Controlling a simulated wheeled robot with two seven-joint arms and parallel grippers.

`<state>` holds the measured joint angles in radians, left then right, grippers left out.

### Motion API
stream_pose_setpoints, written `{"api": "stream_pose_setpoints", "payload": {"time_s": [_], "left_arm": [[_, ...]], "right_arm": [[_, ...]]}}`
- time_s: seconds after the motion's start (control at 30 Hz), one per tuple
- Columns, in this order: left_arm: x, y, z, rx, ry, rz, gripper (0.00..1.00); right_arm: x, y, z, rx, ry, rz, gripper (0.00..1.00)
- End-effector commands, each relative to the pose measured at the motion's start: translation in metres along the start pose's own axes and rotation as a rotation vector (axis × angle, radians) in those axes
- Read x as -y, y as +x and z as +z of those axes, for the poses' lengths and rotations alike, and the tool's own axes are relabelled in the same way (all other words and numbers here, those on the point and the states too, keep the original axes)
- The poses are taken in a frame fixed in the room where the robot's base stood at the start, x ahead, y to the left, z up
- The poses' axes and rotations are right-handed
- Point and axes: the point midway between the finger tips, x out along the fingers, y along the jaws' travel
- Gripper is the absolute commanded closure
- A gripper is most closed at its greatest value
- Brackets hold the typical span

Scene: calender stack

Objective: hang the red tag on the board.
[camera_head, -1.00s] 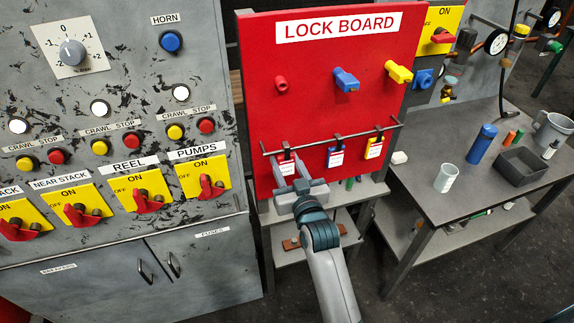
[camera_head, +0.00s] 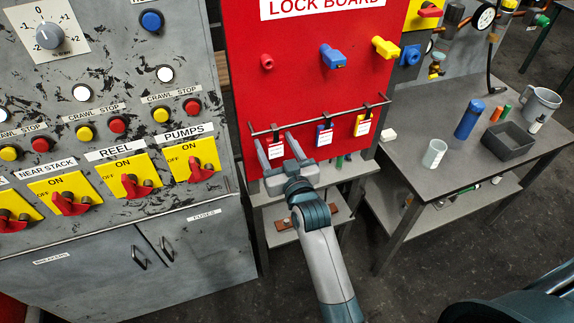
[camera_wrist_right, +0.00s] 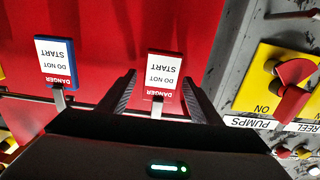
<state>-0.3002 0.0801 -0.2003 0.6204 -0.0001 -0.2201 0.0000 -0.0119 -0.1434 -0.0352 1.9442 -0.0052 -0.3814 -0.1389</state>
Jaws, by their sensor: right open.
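The red tag (camera_head: 276,149), with a white label, hangs from the rail along the lower part of the red lock board (camera_head: 295,95). In the right wrist view the red tag (camera_wrist_right: 164,73) appears upside down, its label reading "DANGER DO NOT START". My right gripper (camera_head: 274,140) is open at the board, one finger to each side of the red tag in the picture. In the right wrist view the right gripper (camera_wrist_right: 160,80) also frames the tag; I cannot tell whether the fingers touch it. My left gripper is out of view.
A blue tag (camera_head: 324,134) and a yellow tag (camera_head: 363,125) hang farther right on the rail (camera_head: 345,117). Red, blue and yellow plugs jut from the board above. A grey switch cabinet (camera_head: 100,210) stands left; a table (camera_head: 420,193) with cups and a tray stands right.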

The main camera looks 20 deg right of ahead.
Motion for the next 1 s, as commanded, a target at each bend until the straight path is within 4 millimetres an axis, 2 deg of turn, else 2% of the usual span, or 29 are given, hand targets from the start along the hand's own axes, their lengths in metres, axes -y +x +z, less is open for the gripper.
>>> {"api": "stream_pose_setpoints", "payload": {"time_s": [0.27, 0.8, 1.0], "left_arm": [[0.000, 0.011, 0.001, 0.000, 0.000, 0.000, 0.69], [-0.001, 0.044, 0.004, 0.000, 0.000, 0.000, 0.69], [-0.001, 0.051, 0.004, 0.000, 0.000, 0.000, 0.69]], "right_arm": [[0.000, -0.028, 0.003, 0.000, 0.000, 0.000, 0.41], [0.000, -0.135, 0.004, 0.001, 0.000, 0.000, 0.41], [0.000, -0.161, 0.002, 0.001, 0.000, 0.000, 0.41]]}}
